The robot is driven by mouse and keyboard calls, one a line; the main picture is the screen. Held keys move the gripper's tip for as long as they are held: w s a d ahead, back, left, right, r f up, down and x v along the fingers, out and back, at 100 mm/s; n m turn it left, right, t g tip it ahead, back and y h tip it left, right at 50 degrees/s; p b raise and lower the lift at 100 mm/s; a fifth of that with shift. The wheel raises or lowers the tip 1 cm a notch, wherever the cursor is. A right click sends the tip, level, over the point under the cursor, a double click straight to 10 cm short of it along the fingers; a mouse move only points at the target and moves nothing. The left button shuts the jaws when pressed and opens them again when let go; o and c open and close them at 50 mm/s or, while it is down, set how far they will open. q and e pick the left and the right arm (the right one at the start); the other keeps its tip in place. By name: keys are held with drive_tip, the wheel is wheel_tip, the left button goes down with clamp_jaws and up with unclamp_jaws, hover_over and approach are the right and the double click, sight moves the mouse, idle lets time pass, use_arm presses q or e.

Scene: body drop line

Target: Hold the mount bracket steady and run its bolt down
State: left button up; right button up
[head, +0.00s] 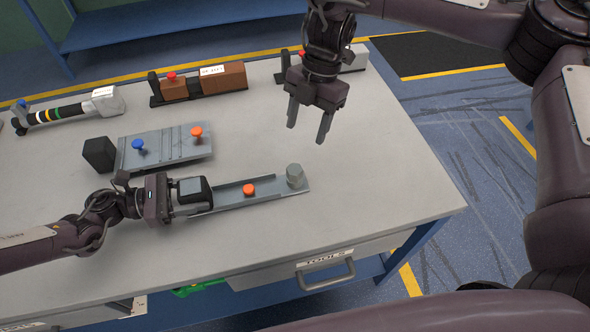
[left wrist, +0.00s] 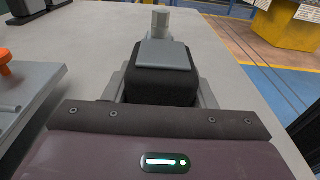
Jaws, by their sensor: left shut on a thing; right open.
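The mount bracket, a long grey channel (head: 222,195), lies on the table. An orange-headed bolt (head: 249,190) stands midway along it, and a grey cylinder (head: 294,175) stands at its right end, also seen in the left wrist view (left wrist: 160,24). A black block with a grey top (head: 194,190) is at its left end. My left gripper (head: 178,196) is shut at this end, its fingers beside the black block (left wrist: 160,90). The block hides the orange bolt in the left wrist view. My right gripper (head: 308,126) is open and empty, above the table beyond the bracket.
A grey plate (head: 165,153) with a blue and an orange bolt lies behind the left gripper, beside a black block (head: 98,153). Tools with coloured buttons, including a brown one (head: 222,79), line the back edge. The table's right side (head: 390,170) is clear.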

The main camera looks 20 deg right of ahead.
use_arm(q)
drive_tip(key=shift+s+a+f, duration=0.1)
drive_tip(key=shift+s+f, duration=0.05)
drive_tip(key=shift+f, duration=0.2)
drive_tip(key=o, duration=1.3)
drive_tip(key=shift+r, duration=0.2)
drive_tip(key=a, duration=0.8)
drive_tip(key=a+r, duration=0.1)
drive_tip(key=a, duration=0.3)
